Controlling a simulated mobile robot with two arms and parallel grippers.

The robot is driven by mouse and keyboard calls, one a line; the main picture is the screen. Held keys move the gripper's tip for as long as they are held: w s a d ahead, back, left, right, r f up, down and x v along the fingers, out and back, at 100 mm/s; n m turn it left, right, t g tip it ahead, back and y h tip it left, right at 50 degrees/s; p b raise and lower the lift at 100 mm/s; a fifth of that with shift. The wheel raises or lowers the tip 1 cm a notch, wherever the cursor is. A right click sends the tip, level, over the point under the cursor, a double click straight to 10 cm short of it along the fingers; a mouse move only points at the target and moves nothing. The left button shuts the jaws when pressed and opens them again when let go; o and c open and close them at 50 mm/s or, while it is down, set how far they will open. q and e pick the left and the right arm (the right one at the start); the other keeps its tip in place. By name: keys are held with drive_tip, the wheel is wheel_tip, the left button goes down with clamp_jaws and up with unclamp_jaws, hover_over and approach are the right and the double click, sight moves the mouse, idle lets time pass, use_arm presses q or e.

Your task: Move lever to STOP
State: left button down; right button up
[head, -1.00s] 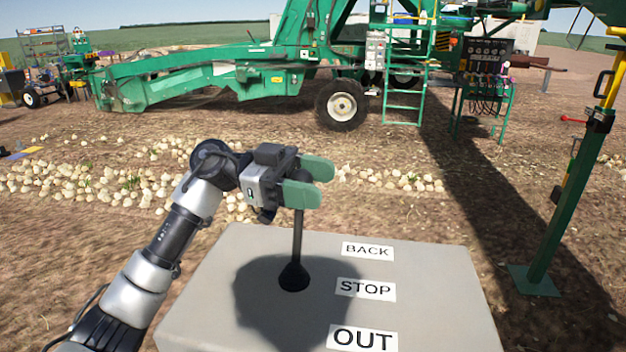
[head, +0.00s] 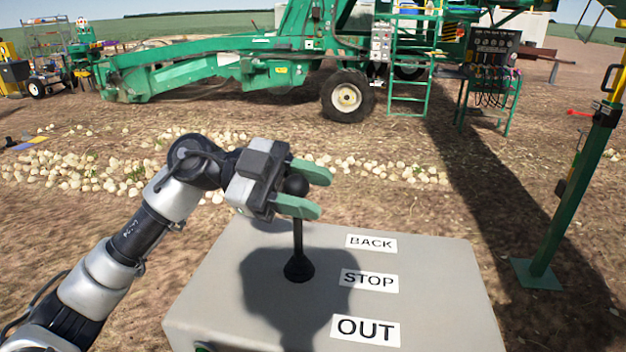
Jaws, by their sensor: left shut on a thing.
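A black lever (head: 298,240) with a round knob (head: 296,185) rises from a black boot on top of a grey box (head: 225,290). The lever stands about upright in the picture. White labels to its right read BACK (head: 371,243), STOP (head: 369,281) and OUT (head: 365,330). The lever's base is between the heights of BACK and STOP in the picture. My left gripper (head: 305,190) has its green fingers on both sides of the knob, shut on it. My right gripper is not in view.
A green post (head: 575,200) on a foot plate stands to the right of the box. Onions (head: 110,172) lie in rows on the soil behind. A large green machine (head: 220,70) with a wheel (head: 347,97) stands farther back.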

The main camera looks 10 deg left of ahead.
use_arm(q)
drive_tip(key=shift+w+r, duration=0.1)
drive_tip(key=c, duration=0.9)
unclamp_jaws()
drive_tip(key=shift+c, duration=0.2)
drive_tip(key=shift+o, duration=1)
drive_tip(key=shift+w, duration=0.1)
drive_tip(key=shift+a, duration=0.3)
drive_tip(key=w+a+b, duration=0.1)
drive_tip(key=a+b, duration=0.2)
drive_tip(key=a, duration=0.7)
drive_tip(key=shift+w+r, duration=0.25)
drive_tip(key=shift+w, duration=0.05)
drive_tip(key=shift+a, duration=0.1)
